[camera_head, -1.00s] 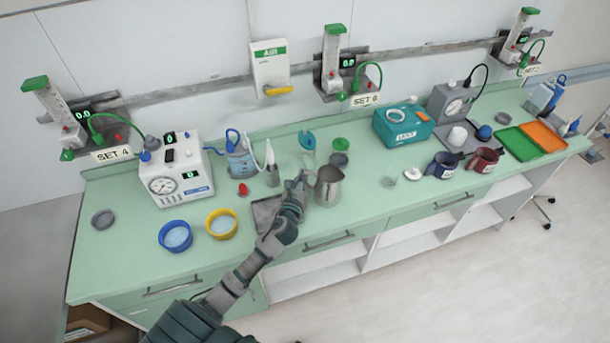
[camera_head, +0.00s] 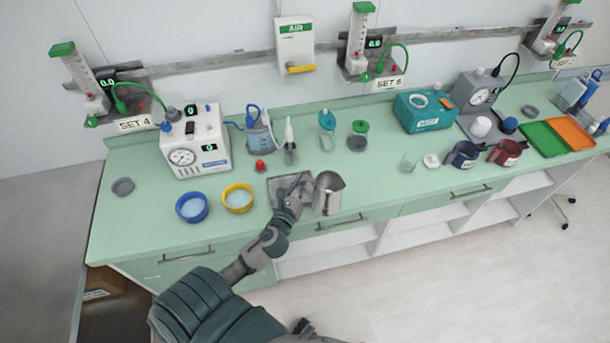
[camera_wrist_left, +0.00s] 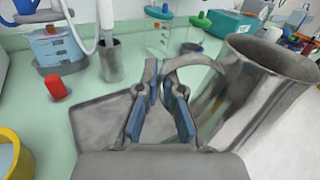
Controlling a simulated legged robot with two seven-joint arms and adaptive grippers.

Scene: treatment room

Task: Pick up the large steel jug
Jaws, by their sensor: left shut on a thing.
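The large steel jug (camera_head: 328,194) is upright near the counter's front edge, just right of a grey tray (camera_head: 281,183). It fills the right of the left wrist view (camera_wrist_left: 262,92), its handle (camera_wrist_left: 196,66) turned toward my fingers. My left gripper (camera_head: 300,187) is shut on that handle; its blue-padded fingers (camera_wrist_left: 167,98) sit on either side of it in the wrist view. The jug's base is hidden in the wrist view, and I cannot tell whether it is clear of the counter. My right gripper is not in view.
Left of the tray are yellow (camera_head: 238,198) and blue (camera_head: 192,207) bowls and a red piece (camera_head: 260,166). Behind the jug stand green-topped containers (camera_head: 359,135). A clear cup (camera_head: 408,163) and mugs (camera_head: 463,155) are to the right. Some counter beside the jug is bare.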

